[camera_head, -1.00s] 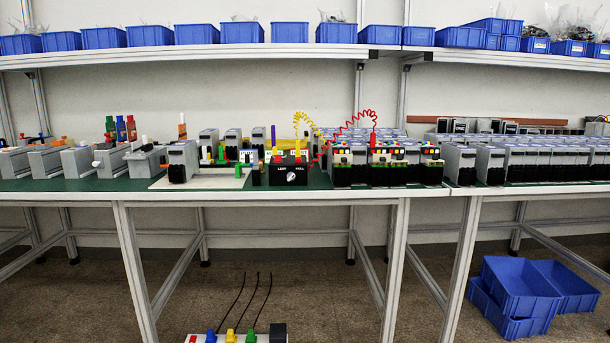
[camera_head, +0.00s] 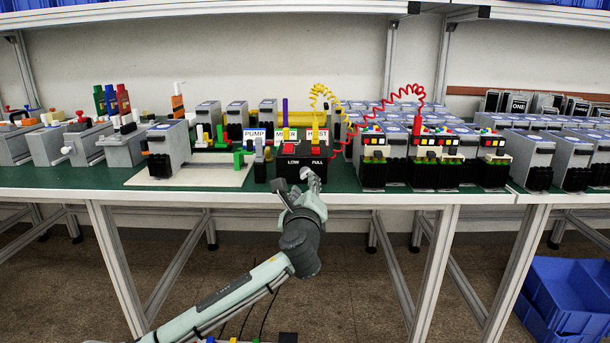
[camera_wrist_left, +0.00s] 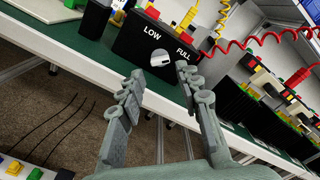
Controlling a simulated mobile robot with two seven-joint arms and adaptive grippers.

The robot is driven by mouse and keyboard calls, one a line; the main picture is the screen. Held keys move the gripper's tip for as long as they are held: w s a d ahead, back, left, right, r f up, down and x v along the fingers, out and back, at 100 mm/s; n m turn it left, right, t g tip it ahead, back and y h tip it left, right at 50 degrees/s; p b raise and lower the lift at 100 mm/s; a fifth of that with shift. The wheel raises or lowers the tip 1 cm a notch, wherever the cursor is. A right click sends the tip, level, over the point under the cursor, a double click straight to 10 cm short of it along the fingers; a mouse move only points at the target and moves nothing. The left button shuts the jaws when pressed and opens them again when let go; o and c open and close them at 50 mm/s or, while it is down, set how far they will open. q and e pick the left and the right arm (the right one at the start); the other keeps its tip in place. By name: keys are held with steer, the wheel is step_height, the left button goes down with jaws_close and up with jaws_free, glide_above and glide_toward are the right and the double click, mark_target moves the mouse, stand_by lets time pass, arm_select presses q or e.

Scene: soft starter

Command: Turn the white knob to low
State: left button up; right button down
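The white knob (camera_wrist_left: 158,57) sits on the front of a black box (camera_wrist_left: 128,43), between and below the labels LOW and FULL. A small dark mark shows on it, but its setting is hard to read. My left gripper (camera_wrist_left: 160,72) is open, its two fingers apart and just in front of the knob, one toward each side. No contact is clear. In the head view, my left gripper (camera_head: 299,183) reaches up to the black box (camera_head: 338,172) and largely covers the knob. My right gripper is not in view.
Coiled yellow (camera_head: 323,97) and red (camera_head: 404,92) cables rise around the box. Black modules with coloured buttons (camera_head: 424,158) stand to its right, and a white board (camera_head: 200,175) lies to its left. The green table (camera_head: 75,181) has a front edge under my arm.

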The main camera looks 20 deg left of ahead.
mark_target(305, 176)
arm_select(q)
steer(key=x, duration=0.4)
steer(key=shift+w+a, duration=0.1)
steer(key=shift+w, duration=0.3)
steer(key=shift+w+a, duration=0.1)
steer(key=shift+w, duration=0.2)
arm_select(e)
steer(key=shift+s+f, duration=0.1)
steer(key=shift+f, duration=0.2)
arm_select(q)
jaws_close()
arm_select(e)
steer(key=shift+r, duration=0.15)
